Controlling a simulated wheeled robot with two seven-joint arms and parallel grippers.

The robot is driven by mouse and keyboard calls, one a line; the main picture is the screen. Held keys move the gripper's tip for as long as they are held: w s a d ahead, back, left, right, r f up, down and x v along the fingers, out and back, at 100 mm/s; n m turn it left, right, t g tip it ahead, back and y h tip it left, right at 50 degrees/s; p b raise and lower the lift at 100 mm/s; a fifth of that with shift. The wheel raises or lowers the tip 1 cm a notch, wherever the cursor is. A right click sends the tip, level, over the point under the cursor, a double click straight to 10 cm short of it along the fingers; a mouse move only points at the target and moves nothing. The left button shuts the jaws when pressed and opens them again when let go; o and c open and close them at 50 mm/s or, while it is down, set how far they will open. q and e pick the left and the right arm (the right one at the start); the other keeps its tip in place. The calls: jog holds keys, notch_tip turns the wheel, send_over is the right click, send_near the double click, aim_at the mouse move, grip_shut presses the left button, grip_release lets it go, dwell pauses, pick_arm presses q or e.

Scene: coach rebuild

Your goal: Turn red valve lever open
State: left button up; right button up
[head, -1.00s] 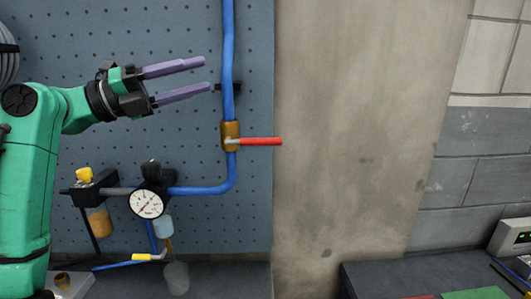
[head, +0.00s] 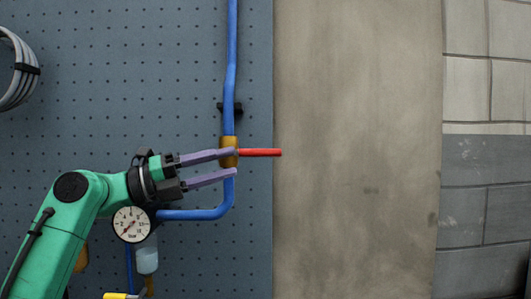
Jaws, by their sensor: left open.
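The red valve lever (head: 261,153) points straight out to the right, crosswise to the upright blue pipe (head: 231,60). It comes from the brass valve body (head: 229,143) on that pipe. My left gripper (head: 236,163) is open, its two purple fingers pointing right. The upper finger's tip overlaps the valve body in the picture, just left of the lever. The lower finger's tip overlaps the pipe below the valve. I cannot tell whether either finger touches. My right gripper is not in view.
A round white gauge (head: 131,224) sits just below my left wrist. The blue pipe bends left toward it. The pegboard (head: 110,80) is behind, with a grey hose coil (head: 18,75) at upper left. The bare wall (head: 350,120) right of the lever is clear.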

aim_at(258, 155)
pick_arm(q)
jog(key=p+x, duration=0.1)
jog(key=x, duration=0.3)
jog(key=p+x, duration=0.2)
jog(key=x, duration=0.2)
jog(key=shift+w+d+r, duration=0.1)
jog(key=shift+d+r, duration=0.2)
jog(key=shift+w+d, duration=0.15)
jog(key=shift+d, duration=0.35)
jog(key=shift+a+f, duration=0.1)
grip_shut()
